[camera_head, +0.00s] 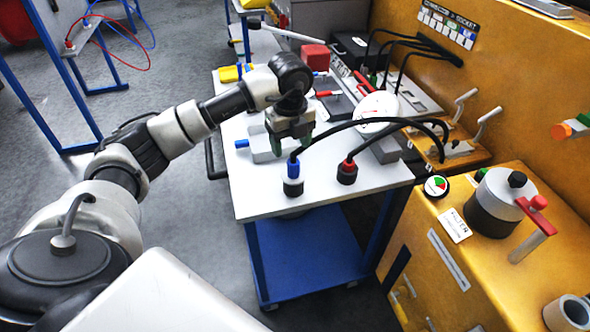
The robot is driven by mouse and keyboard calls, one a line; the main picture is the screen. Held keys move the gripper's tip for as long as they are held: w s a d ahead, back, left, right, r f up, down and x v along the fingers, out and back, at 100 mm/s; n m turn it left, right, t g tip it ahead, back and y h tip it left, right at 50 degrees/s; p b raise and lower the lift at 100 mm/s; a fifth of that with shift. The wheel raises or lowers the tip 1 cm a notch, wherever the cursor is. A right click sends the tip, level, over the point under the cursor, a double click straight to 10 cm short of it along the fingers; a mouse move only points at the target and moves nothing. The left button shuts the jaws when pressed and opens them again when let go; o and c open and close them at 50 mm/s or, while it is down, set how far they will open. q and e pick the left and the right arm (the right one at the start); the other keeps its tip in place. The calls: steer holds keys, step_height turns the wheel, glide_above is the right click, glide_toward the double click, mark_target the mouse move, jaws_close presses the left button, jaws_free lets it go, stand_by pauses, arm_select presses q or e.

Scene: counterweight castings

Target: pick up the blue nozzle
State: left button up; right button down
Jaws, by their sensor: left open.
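A blue nozzle (293,169) on the end of a black hose stands upright in a black and white round base near the front of the white cart top (258,202). A like red one (347,165) stands to its right with its own black hose. My left gripper (291,146) is open, pointing down, just behind the blue nozzle in the picture and apart from it. A grey block (262,150) lies partly hidden behind the gripper's fingers, with a small blue piece (241,143) at its left. My right gripper is out of view.
Black hoses (388,122) arch over the cart's right side. A white dial (377,107), a red block (315,57) and a yellow piece (230,74) lie farther back. A yellow machine (470,215) stands close on the right. The cart's front left corner is clear.

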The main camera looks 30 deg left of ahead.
mark_target(294, 152)
arm_select(q)
steer(key=shift+w+f, duration=0.15)
steer(key=shift+f, duration=0.55)
steer(key=f, duration=0.1)
steer(key=f+p, duration=0.1)
steer(key=f, duration=0.2)
steer(key=shift+w+d+f+p, duration=0.1)
steer(key=shift+w+f+p, duration=0.1)
steer(key=shift+w+p, duration=0.15)
steer(key=shift+f, duration=0.35)
steer(key=shift+c, duration=0.3)
steer(key=shift+c, duration=1.3)
steer(key=c, duration=0.7)
steer(key=shift+c, duration=0.4)
steer(key=shift+r, duration=0.2)
